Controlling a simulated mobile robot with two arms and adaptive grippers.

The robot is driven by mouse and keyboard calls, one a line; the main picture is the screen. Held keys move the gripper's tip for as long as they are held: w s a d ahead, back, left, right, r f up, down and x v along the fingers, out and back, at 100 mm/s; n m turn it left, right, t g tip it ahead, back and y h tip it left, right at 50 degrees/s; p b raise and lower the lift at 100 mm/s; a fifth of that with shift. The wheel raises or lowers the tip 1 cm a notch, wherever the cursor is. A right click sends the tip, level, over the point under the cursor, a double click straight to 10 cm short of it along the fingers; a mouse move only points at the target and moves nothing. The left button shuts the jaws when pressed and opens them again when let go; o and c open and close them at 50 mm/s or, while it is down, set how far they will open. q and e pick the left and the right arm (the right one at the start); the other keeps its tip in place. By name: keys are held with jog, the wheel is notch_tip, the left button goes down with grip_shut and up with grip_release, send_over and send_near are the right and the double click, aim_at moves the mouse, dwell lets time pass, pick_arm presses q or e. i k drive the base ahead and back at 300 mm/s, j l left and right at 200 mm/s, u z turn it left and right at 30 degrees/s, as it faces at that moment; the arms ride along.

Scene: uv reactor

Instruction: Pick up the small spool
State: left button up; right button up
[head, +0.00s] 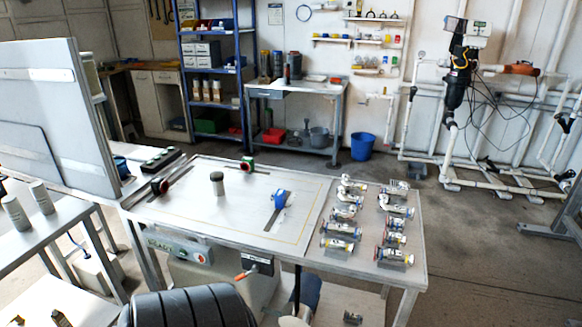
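The workbench (300,225) stands in front of me. On its right part lie several short white pipe pieces with coloured ends, in two rough rows. One with yellow and red ends (338,245) lies near the front edge, and another (394,256) lies at the front right. Other pieces (345,229) lie behind them. They are too small here to tell which one is the small spool. An upright grey-green cylinder (217,183) stands on the left part of the bench. Neither of my grippers is in view.
A blue clamp-like part (280,199) sits in a slot, with dark round parts (159,187) and (248,163) at the back left. A large grey panel (55,110) rises at left. A black ribbed object (190,308) is at the bottom. Floor right of the bench is clear.

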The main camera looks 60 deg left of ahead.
aim_at(337, 248)
jog(key=u, duration=1.65)
